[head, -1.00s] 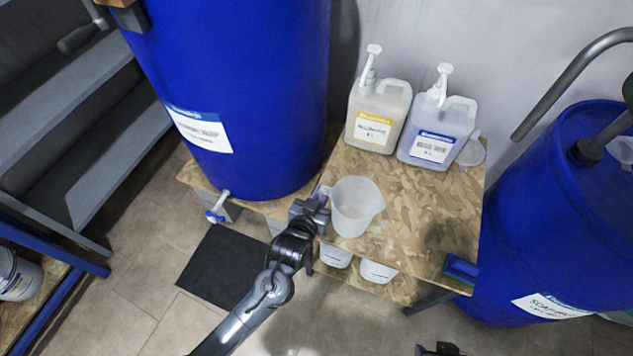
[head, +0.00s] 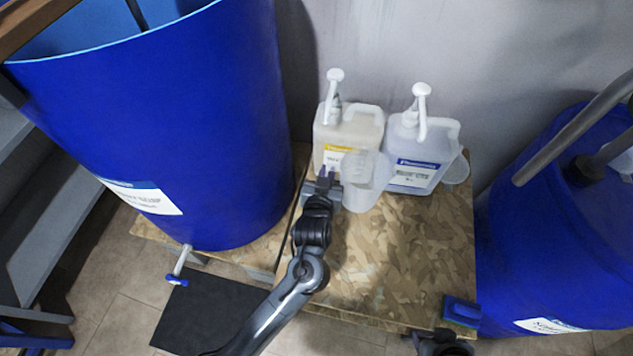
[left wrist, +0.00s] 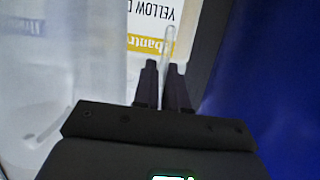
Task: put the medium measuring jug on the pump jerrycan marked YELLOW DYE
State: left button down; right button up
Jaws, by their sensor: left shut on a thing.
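The translucent measuring jug (head: 367,182) is held upright in front of the yellow-labelled pump jerrycan (head: 330,130), overlapping it in the head view. My left gripper (head: 328,174) is shut on the jug's handle, at the jug's left side. In the left wrist view the handle (left wrist: 168,45) is between my left fingers (left wrist: 163,85), and the jug body (left wrist: 90,70) blurs the left side. Behind it, the label reading "YELLOW D…" (left wrist: 158,12) shows upside down and cut off. The jug hides part of this jerrycan. The fingers of my right gripper are not in view.
A blue-labelled pump jerrycan (head: 415,150) stands close on the right, with another clear vessel (head: 457,172) beside it. Large blue drums stand left (head: 190,110) and right (head: 560,230). The wooden table top (head: 400,255) is clear in front; a blue block (head: 461,311) lies at its front right corner.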

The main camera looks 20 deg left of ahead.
pick_arm(q)
jog(key=w+a+f+b, duration=0.1)
jog(key=a+f+b, duration=0.5)
jog(key=a+f, duration=0.4)
jog(key=shift+w+a+f, duration=0.3)
jog(key=shift+a+f, duration=0.05)
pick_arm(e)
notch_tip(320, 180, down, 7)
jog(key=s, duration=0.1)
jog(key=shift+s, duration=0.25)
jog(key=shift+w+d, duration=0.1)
pick_arm(q)
jog(key=c, duration=1.2)
grip_release()
jog(key=shift+f, duration=0.15)
